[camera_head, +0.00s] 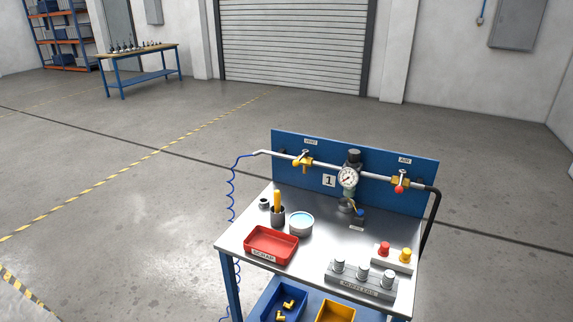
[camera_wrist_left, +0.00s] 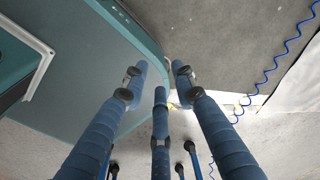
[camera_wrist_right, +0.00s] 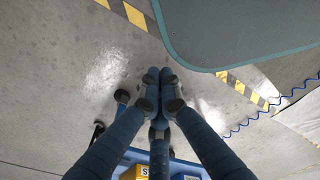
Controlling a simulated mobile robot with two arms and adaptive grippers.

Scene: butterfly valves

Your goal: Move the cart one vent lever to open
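Cart one (camera_head: 325,228) stands at the centre right in the head view, with a blue back panel (camera_head: 400,165) marked 1. The vent valve (camera_head: 308,163) is on the panel's pipe at the left, under a small vent label. Its lever (camera_head: 298,162) looks orange-yellow and seems to lie roughly along the pipe, but it is too small to be sure. Neither gripper shows in the head view. In the left wrist view my left gripper (camera_wrist_left: 158,82) is open and empty. In the right wrist view my right gripper (camera_wrist_right: 159,80) has its fingertips together with nothing visible between them.
A pressure gauge (camera_head: 348,178) and a red-handled air valve (camera_head: 399,185) share the pipe. A red tray (camera_head: 271,245), a cup (camera_head: 278,215) and a silver muffler rack (camera_head: 362,282) stand on the cart. A coiled blue hose (camera_head: 232,185) hangs left. The floor to the left is clear.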

